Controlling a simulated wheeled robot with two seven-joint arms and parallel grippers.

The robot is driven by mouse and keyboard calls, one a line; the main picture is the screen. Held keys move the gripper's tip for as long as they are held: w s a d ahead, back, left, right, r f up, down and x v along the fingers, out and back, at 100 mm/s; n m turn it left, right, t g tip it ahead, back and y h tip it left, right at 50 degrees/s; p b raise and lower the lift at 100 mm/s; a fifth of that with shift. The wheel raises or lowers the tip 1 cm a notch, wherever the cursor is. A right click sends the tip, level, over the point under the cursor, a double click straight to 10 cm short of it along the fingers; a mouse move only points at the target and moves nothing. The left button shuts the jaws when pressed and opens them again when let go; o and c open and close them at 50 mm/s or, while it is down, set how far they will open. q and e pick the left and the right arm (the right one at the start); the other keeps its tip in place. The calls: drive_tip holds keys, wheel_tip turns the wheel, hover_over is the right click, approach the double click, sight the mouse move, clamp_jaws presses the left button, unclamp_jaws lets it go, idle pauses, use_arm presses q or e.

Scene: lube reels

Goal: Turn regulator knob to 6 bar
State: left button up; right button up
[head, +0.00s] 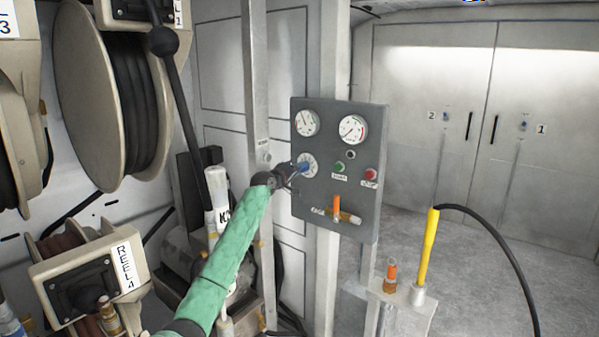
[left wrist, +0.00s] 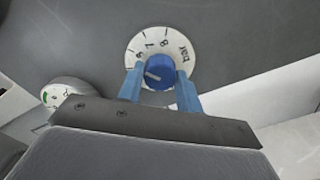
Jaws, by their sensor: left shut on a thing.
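The blue regulator knob (left wrist: 160,72) sits at the centre of a white dial marked in bar (left wrist: 180,45) on the dark grey control panel (head: 335,190). In the left wrist view the dial shows 7 and 8 along its upper part, with other marks partly hidden by the fingers. A pale pointer line shows on the knob. My left gripper (left wrist: 160,88) has its blue fingers on both sides of the knob, shut on it. In the head view the gripper (head: 300,167) reaches the dial (head: 309,162) from the left and covers the knob. My right gripper is not in view.
Two gauges (head: 353,129) sit above the dial. A green button (head: 339,167), a red button (head: 370,175) and an orange-handled valve (head: 337,207) are on the panel. A yellow nozzle (head: 430,245) stands at the right. Hose reels (head: 100,90) stand left.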

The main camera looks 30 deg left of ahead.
use_arm(q)
drive_tip(key=shift+d+f, duration=0.1)
drive_tip(key=shift+f, duration=0.15)
drive_tip(key=o, duration=0.9)
drive_tip(key=shift+o, duration=0.5)
drive_tip(key=shift+r, duration=0.1)
drive_tip(key=shift+s, duration=0.1)
drive_tip(key=s+b, duration=0.1)
drive_tip(key=s, duration=0.6)
drive_tip(key=shift+s+a, duration=0.25)
drive_tip(key=shift+a, duration=0.1)
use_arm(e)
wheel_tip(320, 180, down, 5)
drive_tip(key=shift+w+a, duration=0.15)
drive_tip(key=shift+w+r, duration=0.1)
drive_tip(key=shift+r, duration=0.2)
